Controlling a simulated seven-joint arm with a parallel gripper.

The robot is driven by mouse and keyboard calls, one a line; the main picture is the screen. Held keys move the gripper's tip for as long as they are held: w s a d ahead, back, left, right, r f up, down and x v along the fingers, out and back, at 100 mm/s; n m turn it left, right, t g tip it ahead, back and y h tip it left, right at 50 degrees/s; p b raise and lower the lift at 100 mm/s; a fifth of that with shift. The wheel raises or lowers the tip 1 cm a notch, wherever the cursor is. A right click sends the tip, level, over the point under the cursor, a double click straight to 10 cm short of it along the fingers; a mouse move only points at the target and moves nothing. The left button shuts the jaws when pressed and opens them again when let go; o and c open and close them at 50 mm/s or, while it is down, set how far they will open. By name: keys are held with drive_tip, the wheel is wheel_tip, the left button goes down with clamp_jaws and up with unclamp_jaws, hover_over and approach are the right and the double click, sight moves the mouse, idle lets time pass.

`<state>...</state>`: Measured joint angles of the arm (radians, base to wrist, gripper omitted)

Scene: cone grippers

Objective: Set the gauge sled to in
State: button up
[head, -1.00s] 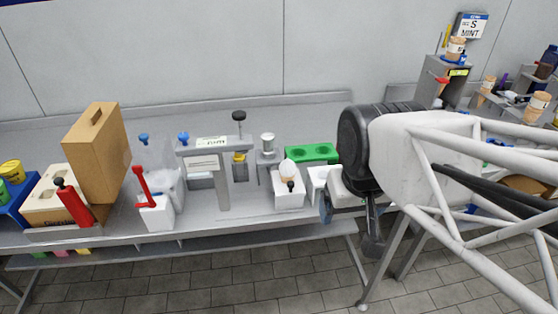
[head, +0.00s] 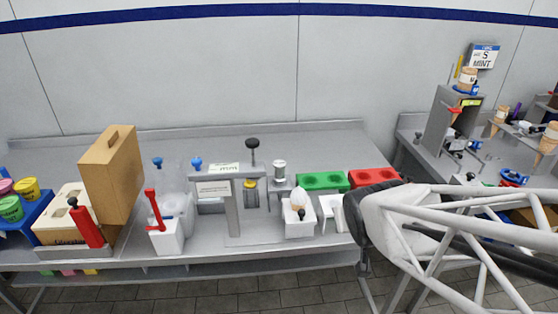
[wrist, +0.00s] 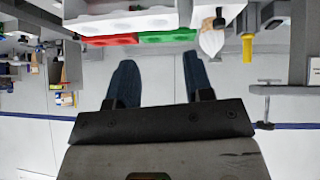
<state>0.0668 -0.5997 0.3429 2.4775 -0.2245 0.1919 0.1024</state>
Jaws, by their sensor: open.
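No part is clearly labelled as the gauge sled. It may be the white block (head: 299,229) with a black knob (head: 301,214) on its front, at the front middle of the bench. A pale cone-shaped piece (head: 298,200) stands on this block, and this piece also shows in the wrist view (wrist: 211,42). My gripper (wrist: 160,80) is open and empty in the wrist view, its two dark fingers apart, with the bench parts beyond the tips. In the head view my arm hides the gripper.
A green holder (head: 323,180) and a red holder (head: 374,178) lie behind the block. A grey gantry (head: 233,208) stands to its left. Farther left are a white box with a red lever (head: 165,237) and a tan case (head: 112,175). A second bench (head: 410,150) stands at right.

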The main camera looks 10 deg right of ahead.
drive_tip(key=w+f+n+t+y, duration=0.1)
drive_tip(key=w+f+t, duration=0.3)
drive_tip(key=w, duration=0.1)
drive_tip(key=n+t+y, duration=0.3)
drive_tip(key=t+y, duration=0.1)
drive_tip(key=y, duration=0.3)
approach(304, 214)
drive_tip(key=shift+x, duration=1.1)
drive_tip(key=shift+w+a+f, duration=0.1)
drive_tip(key=shift+w+a, duration=0.05)
drive_tip(key=shift+w, duration=0.05)
drive_tip(key=shift+x, duration=3.7)
clamp_jaws()
